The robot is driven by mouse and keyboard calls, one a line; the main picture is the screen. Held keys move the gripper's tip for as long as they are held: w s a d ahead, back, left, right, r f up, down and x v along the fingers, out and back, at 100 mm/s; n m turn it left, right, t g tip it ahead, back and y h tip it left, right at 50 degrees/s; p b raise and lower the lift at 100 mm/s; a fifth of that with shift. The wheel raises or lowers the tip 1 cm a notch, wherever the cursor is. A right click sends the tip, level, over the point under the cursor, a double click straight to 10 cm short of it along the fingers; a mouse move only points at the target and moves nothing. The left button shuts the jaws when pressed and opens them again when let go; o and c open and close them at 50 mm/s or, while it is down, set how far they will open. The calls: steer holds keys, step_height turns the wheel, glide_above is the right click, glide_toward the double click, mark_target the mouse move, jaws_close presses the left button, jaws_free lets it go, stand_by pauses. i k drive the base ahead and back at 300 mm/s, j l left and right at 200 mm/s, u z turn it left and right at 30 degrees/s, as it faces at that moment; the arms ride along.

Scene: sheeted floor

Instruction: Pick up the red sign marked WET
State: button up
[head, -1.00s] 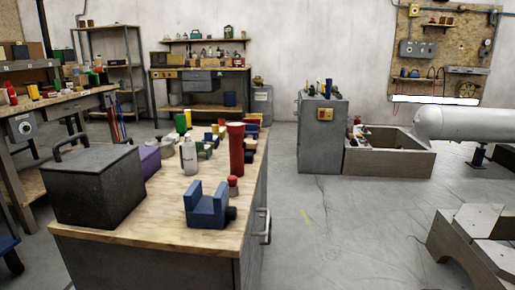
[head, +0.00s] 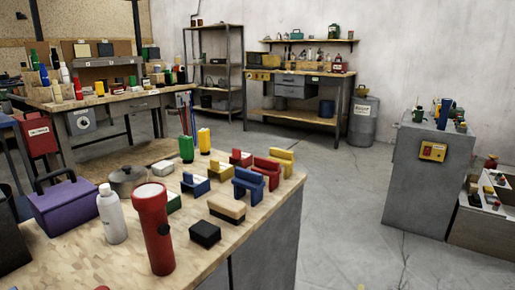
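On the wooden-topped cabinet in front of me stands a group of small coloured sign-like pieces. One small red piece (head: 241,157) has a pale label on its front and a yellowish base; its lettering is too small to read. A larger red piece (head: 266,172) stands just in front of it to the right, with no readable marking. I cannot tell which, if either, is marked WET. My gripper is not in view.
The same top (head: 95,262) holds a red flashlight (head: 154,228), a white bottle (head: 111,214), a purple box (head: 66,204), a blue piece (head: 248,185) and a black-topped block (head: 205,234). Open floor (head: 345,235) lies to the right, before a grey cabinet (head: 425,185).

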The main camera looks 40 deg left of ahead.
mark_target(246, 159)
steer(key=i+u, duration=0.25)
steer(key=i, duration=0.4)
steer(key=i+l+u, duration=0.2)
steer(key=i, duration=0.4)
